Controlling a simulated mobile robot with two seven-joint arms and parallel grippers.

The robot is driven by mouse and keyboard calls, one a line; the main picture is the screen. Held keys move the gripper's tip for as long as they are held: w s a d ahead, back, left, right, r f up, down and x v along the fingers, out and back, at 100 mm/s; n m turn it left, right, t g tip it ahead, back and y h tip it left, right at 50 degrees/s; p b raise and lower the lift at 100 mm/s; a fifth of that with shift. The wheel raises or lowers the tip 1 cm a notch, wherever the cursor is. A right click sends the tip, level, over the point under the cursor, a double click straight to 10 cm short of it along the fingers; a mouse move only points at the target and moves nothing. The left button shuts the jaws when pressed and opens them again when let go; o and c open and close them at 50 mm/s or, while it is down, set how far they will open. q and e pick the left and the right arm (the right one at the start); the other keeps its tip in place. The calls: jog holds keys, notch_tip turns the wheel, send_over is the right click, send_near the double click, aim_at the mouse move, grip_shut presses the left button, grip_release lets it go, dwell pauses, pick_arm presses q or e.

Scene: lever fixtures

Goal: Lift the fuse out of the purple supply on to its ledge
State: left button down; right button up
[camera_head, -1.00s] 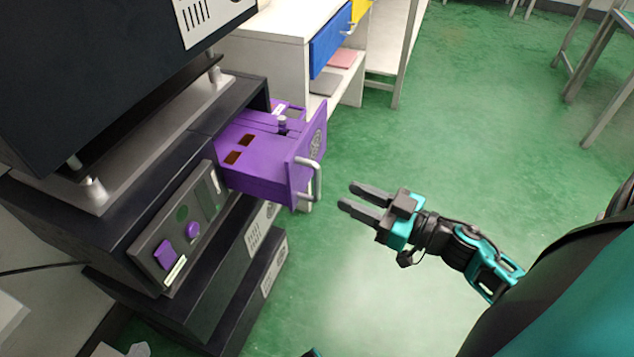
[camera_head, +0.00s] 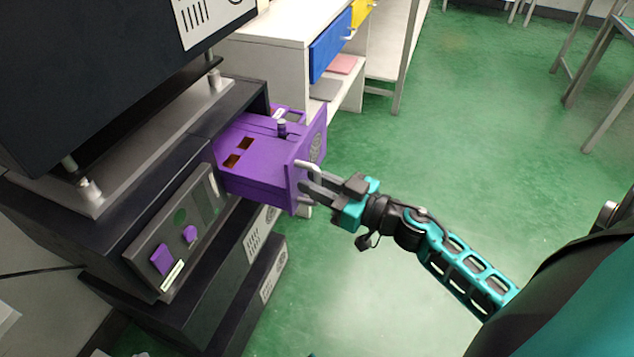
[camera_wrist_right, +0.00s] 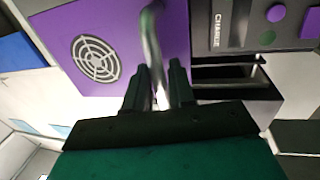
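The purple supply (camera_head: 262,185) stands drawn out of the dark cabinet like a drawer. It has a round vent and a silver bar handle on its front; both show in the right wrist view, the handle (camera_wrist_right: 152,45) running between my fingers. A small dark upright pin (camera_head: 282,128), perhaps the fuse, stands on the supply's top near the front. Two brown recesses (camera_head: 238,152) lie further back. I cannot clearly pick out the ledge. My right gripper (camera_head: 307,177) is at the handle, its fingers apart on either side of it.
The dark cabinet (camera_head: 110,230) has a front panel (camera_head: 178,228) with purple controls, below and left of the supply. A black unit (camera_head: 100,70) overhangs above. A white shelf (camera_head: 275,50) with blue drawer stands behind. Green floor (camera_head: 450,130) is free at right.

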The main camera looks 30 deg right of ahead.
grip_shut()
jog(key=shift+p+v, duration=0.75)
jog(key=shift+v, duration=0.25)
jog(key=shift+d+f, duration=0.1)
jog(key=shift+d, duration=0.1)
grip_release()
jog(key=shift+o, duration=1.3)
jog(key=shift+d, duration=0.1)
